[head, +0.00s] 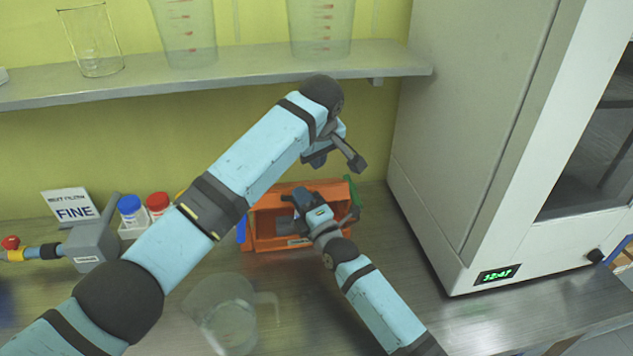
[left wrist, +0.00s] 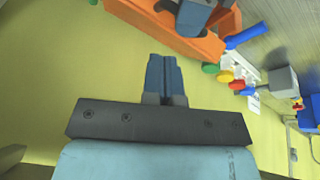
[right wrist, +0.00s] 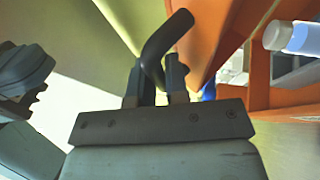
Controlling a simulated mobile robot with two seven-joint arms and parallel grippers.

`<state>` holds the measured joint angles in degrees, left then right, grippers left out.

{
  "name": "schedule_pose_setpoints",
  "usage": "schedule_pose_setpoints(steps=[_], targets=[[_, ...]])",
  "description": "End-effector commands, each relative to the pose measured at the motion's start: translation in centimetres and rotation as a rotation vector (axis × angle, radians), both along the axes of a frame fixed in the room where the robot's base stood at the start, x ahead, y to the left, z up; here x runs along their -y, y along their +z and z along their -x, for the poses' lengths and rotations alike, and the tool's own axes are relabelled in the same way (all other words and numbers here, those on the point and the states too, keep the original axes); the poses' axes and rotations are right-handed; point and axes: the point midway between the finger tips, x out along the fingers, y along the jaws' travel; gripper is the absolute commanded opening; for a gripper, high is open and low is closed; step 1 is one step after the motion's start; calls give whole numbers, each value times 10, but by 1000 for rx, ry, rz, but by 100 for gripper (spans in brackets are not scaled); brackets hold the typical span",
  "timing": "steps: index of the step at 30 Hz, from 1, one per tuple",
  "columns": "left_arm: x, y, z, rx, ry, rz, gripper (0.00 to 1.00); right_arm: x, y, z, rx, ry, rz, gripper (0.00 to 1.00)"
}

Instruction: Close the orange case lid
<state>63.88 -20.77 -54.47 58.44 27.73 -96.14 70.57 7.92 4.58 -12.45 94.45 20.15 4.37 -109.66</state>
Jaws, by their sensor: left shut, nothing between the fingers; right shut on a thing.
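The orange case (head: 283,243) stands on the bench against the wall, its front open and grey contents partly visible inside. My left gripper (head: 357,163) is above and right of the case, shut and empty. In the left wrist view its fingers (left wrist: 164,76) are together, below the orange case (left wrist: 170,36).
Blue-capped (head: 130,210) and red-capped (head: 157,204) bottles stand left of the case, near a "FINE" sign (head: 73,208). A clear jug (head: 225,315) is in front. A large white cabinet (head: 460,150) closes off the right. A glassware shelf (head: 230,70) runs above.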

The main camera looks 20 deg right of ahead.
Motion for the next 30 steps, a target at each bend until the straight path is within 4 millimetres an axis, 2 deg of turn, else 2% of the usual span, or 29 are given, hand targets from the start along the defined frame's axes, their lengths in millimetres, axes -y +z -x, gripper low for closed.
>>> schedule_pose_setpoints(steps=[9,14,17,24,30], targets=[[8,11,1,-61,-342,-166,0,1,-1,0,-1,-1,-2,0],[9,9,1,-77,-405,-192,0,1,-1,0,-1,-1,-2,0],[9,-2,-2,-78,-410,-195,0,1,-1,0,-1,-1,-2,0],[9,-45,-13,-79,-409,-195,0,1,-1,0,-1,-1,-2,0],[9,-73,-20,-77,-407,-192,0,1,-1,0,-1,-1,-2,0]])
